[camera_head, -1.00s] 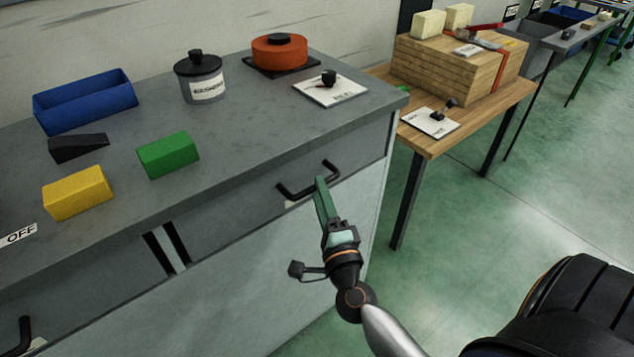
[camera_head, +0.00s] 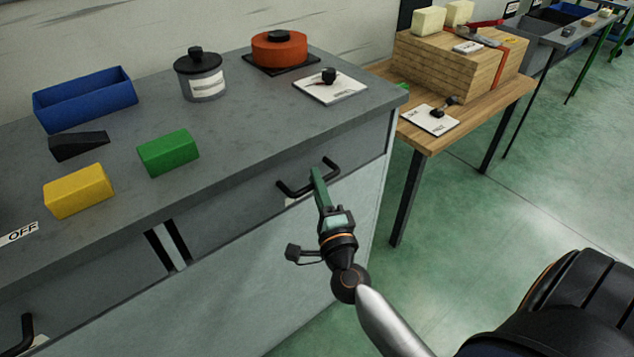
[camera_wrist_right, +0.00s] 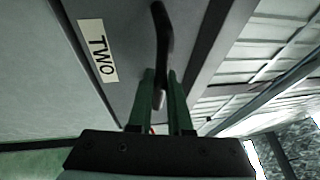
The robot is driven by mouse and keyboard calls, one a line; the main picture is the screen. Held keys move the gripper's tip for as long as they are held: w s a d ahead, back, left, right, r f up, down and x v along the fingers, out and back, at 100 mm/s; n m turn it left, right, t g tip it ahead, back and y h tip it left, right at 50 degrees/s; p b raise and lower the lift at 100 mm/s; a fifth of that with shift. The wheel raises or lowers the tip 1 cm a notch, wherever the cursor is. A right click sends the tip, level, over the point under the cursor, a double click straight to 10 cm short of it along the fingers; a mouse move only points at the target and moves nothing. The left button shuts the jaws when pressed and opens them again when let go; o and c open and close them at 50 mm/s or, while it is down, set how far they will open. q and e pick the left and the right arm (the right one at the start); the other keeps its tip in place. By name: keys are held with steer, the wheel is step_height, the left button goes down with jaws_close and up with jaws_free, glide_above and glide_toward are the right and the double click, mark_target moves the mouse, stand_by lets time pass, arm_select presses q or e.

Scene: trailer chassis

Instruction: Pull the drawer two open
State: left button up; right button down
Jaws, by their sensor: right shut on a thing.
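Drawer two (camera_head: 235,205) is the grey front under the right part of the worktop. It looks flush with the cabinet. My right gripper (camera_head: 316,175) reaches the handle from below. In the right wrist view, the green fingers of my right gripper (camera_wrist_right: 162,92) stand on either side of the dark handle (camera_wrist_right: 162,45) and are shut on it. The label TWO (camera_wrist_right: 97,50) shows on the drawer front beside the handle. My left gripper is not in view.
On the grey worktop (camera_head: 240,130) are a blue bin (camera_head: 85,105), a lidded pot (camera_head: 200,80), an orange round part (camera_head: 279,50) and green and yellow blocks. Another drawer handle (camera_head: 20,335) is at the lower left. A wooden table (camera_head: 470,130) stands at right. Green floor is open in front.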

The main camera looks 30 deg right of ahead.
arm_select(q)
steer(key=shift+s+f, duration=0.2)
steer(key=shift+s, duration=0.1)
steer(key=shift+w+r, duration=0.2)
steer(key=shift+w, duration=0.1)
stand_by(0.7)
